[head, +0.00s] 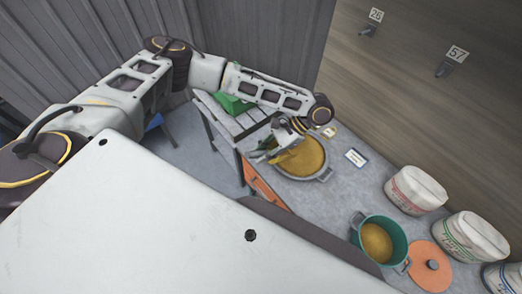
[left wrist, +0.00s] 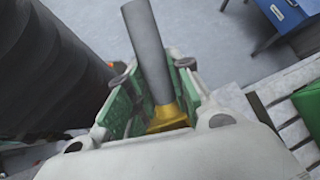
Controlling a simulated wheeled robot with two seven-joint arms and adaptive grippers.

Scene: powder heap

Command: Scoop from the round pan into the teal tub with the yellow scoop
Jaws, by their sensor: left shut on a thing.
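The round pan (head: 327,172) is grey with side handles and holds a heap of golden powder. The teal tub (head: 399,236) stands nearer on the same counter, with golden powder inside it. My left gripper (head: 271,154) is low over the left edge of the pan. In the left wrist view, its green-padded fingers are shut on the yellow scoop (left wrist: 167,115), whose grey handle part sticks up between them. The scoop's bowl is hidden in that view, and I cannot tell in the head view whether it touches the powder. My right gripper is not in view.
An orange lid (head: 430,268) lies right of the tub. White sacks (head: 416,188) stand along the wall. A small label card (head: 356,157) lies behind the pan. A green object (head: 233,104) rests on a slatted surface at the left. The counter between pan and tub is clear.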

